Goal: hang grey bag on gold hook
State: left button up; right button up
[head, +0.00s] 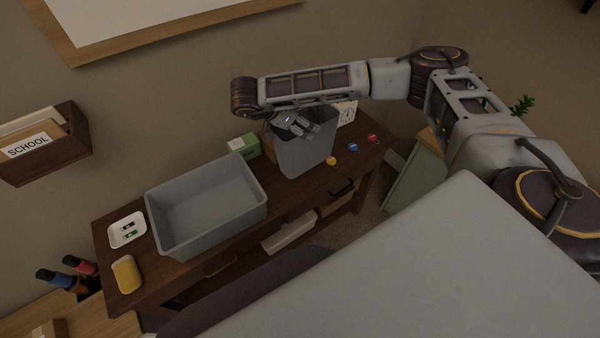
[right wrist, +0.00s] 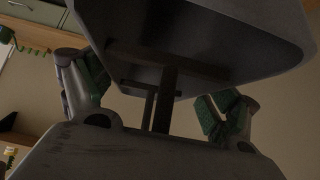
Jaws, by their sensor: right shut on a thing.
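The grey bag (head: 306,154) hangs upright below my right gripper (head: 296,124) in the head view, near the table's front edge. The gripper is shut on the bag at its top. In the right wrist view the bag (right wrist: 275,25) fills the upper part, with a dark strap between the gripper's two fingers (right wrist: 155,100). The gold hook (head: 331,161) is on the table's front edge, just right of the bag's lower part; its shape is too small to make out. My left gripper is not in view.
A blue hook (head: 353,147) and a red hook (head: 373,138) sit further right along the wooden table (head: 285,196). A grey bin (head: 165,232), a green box (head: 243,147), a white dish (head: 127,230) and a clock (head: 347,112) stand on it.

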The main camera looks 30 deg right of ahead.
jog(key=shift+f+b, duration=0.3)
jog(key=shift+f, duration=2.55)
notch_tip(320, 180, down, 4)
jog(key=shift+r+p, duration=0.15)
jog(key=shift+p, duration=0.2)
jog(key=shift+f+b, duration=0.35)
jog(key=shift+f, duration=0.1)
jog(key=o, duration=1.8)
jog(key=shift+r, duration=0.25)
